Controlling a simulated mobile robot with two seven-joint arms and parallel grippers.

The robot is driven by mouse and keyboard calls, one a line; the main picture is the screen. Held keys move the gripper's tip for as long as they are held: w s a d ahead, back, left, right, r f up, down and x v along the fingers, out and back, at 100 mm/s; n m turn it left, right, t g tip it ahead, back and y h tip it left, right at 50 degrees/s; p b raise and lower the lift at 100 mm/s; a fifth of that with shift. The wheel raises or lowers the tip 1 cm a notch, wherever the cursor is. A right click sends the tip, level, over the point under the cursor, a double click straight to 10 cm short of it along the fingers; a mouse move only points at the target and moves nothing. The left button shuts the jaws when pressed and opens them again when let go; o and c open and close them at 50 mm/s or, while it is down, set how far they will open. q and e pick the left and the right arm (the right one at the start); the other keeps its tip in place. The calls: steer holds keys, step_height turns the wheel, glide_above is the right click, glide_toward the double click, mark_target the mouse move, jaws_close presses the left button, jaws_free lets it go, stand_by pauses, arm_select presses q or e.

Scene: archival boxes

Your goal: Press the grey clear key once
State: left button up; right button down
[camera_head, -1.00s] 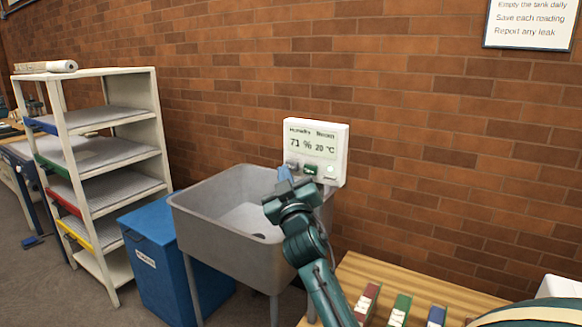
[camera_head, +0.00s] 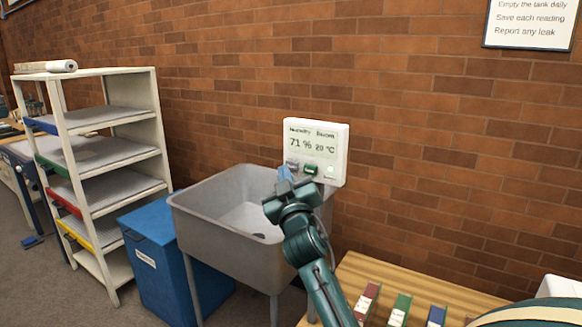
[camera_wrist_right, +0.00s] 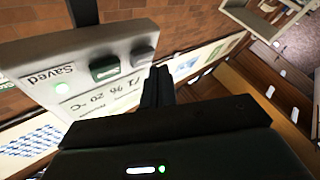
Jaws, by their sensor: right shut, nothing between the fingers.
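A white wall panel (camera_head: 338,158) with a display reading 71 % and 20 °C hangs on the brick wall above the sink. The grey key (camera_head: 292,165) is at the left of its lower row, beside a green key (camera_head: 311,169). My right gripper (camera_head: 284,174) is shut and empty, just below and left of the grey key. In the right wrist view, the shut fingertips (camera_wrist_right: 160,72) are close beside the grey key (camera_wrist_right: 143,54); I cannot tell whether they touch it. My left gripper is not in view.
Coloured boxes stand on a wooden table (camera_head: 375,270) at the lower right.

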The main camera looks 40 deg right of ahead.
steer(key=shift+d, duration=0.15)
stand_by(0.6)
steer(key=shift+w+d, duration=0.15)
steer(key=shift+d, duration=0.1)
steer(key=shift+w+d, duration=0.2)
steer(key=shift+d, duration=0.25)
stand_by(0.7)
steer(key=shift+a, duration=0.1)
steer(key=shift+s+a, duration=0.35)
steer(key=shift+a, duration=0.35)
steer(key=shift+a, duration=0.1)
steer(key=a, duration=0.1)
steer(key=s+a, duration=0.1)
steer(key=a, duration=0.1)
steer(key=s+a, duration=0.1)
steer(key=shift+a, duration=0.25)
stand_by(1.0)
